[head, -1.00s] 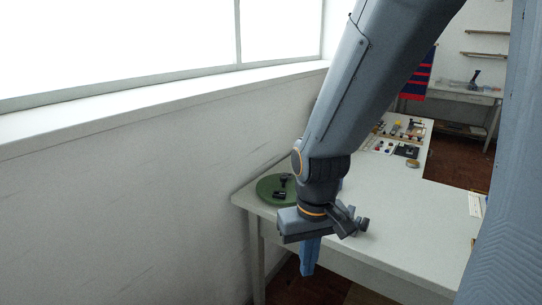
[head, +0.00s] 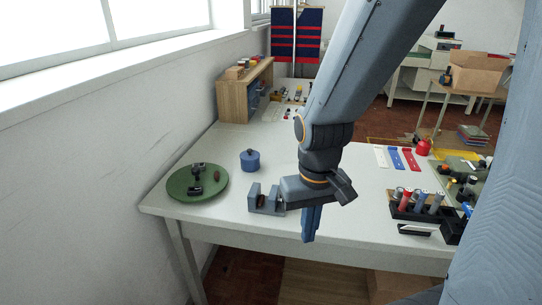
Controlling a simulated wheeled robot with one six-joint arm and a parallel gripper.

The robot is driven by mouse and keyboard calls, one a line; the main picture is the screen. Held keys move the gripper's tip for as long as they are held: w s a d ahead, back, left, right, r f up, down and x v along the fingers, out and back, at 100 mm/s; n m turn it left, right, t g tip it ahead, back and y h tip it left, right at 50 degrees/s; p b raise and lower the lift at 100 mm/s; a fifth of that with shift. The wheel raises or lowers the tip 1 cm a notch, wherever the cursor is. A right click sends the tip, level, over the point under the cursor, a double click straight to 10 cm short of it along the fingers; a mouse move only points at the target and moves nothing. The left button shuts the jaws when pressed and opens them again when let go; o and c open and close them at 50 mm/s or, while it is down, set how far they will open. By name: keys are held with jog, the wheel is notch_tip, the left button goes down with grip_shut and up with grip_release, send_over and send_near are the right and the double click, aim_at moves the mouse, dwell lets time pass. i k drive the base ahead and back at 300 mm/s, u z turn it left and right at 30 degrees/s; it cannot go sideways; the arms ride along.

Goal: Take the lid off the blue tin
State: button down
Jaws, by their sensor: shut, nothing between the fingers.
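The blue tin (head: 250,162) stands upright on the pale table in the head view, left of my arm. A small knob shows on its top, so the lid appears to be on. My gripper (head: 309,230) points downward near the table's front edge, to the right of the tin and nearer the camera. Its blue fingers are shut and empty. It is clear of the tin in the picture. My arm hides part of the table behind it.
A green round plate (head: 182,193) with dark parts lies left of the tin. A grey two-jawed block (head: 256,207) sits close beside my gripper. A wooden cabinet (head: 236,103) stands behind. A black rack (head: 405,214) with several cylinders is on the right. Bare table surrounds the tin.

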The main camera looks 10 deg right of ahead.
aim_at(250, 155)
jog(key=u, duration=0.4)
jog(key=k, duration=0.25)
jog(key=u, duration=0.95)
jog(key=k, duration=1.05)
jog(key=u, duration=0.7)
jog(key=i, duration=0.8)
jog(key=z, duration=1)
jog(key=i, duration=1.05)
jog(key=z, duration=0.75)
